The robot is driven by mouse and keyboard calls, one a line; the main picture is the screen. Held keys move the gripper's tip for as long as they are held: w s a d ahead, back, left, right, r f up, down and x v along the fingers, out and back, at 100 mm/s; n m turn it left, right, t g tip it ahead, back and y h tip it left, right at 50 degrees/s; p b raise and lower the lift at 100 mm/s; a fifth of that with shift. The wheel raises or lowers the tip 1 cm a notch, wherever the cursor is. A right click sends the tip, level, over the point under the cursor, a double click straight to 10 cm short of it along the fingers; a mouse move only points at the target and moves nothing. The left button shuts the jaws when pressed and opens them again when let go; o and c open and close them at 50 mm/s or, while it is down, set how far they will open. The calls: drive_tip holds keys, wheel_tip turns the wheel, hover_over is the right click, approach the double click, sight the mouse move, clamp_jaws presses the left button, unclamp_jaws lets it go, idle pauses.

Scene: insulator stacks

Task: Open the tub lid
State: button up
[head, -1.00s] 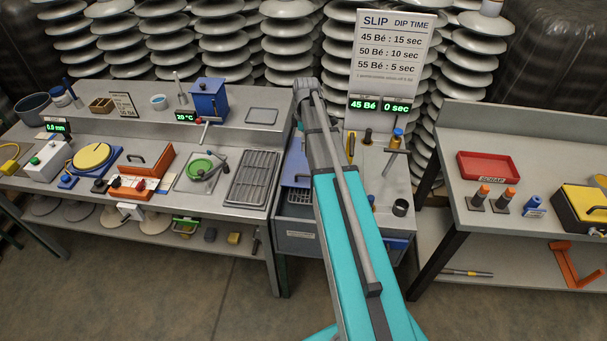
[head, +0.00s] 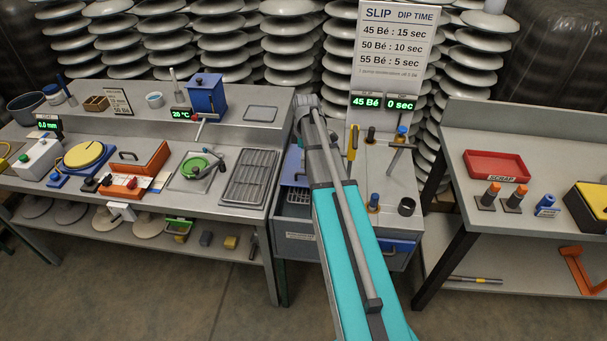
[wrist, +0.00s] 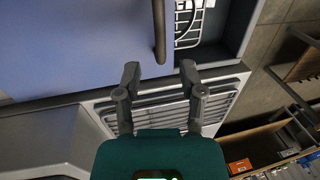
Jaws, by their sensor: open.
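The tub's lid is a flat blue panel (wrist: 75,50) that fills the upper left of the wrist view. A dark bar handle (wrist: 159,30) runs along it. In the head view a strip of the blue lid (head: 292,166) shows left of my arm, which hides much of the tub. A white rack (wrist: 187,22) shows in an uncovered part of the tub, right of the handle. My gripper (wrist: 160,70) is open and empty, one finger on each side of the handle's near end as seen from the wrist. I cannot tell whether they touch.
A slatted metal rack (wrist: 160,105) lies beneath the gripper in the wrist view; a slatted rack (head: 248,178) also shows on the left bench. A yellow-handled tool (head: 353,142) and a dark cup (head: 407,206) stand right of my arm. A sign (head: 395,45) rises behind.

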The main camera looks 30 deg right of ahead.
drive_tip(key=shift+s+a+f+b, duration=0.1)
drive_tip(key=shift+s+f+b, duration=0.05)
drive_tip(key=shift+f+b, duration=0.75)
drive_tip(key=shift+s+a+f+b, duration=0.1)
drive_tip(key=shift+s+f+b, duration=0.05)
drive_tip(key=shift+f+b, duration=0.7)
drive_tip(key=shift+f, duration=0.15)
drive_tip(key=shift+c, duration=0.2)
clamp_jaws()
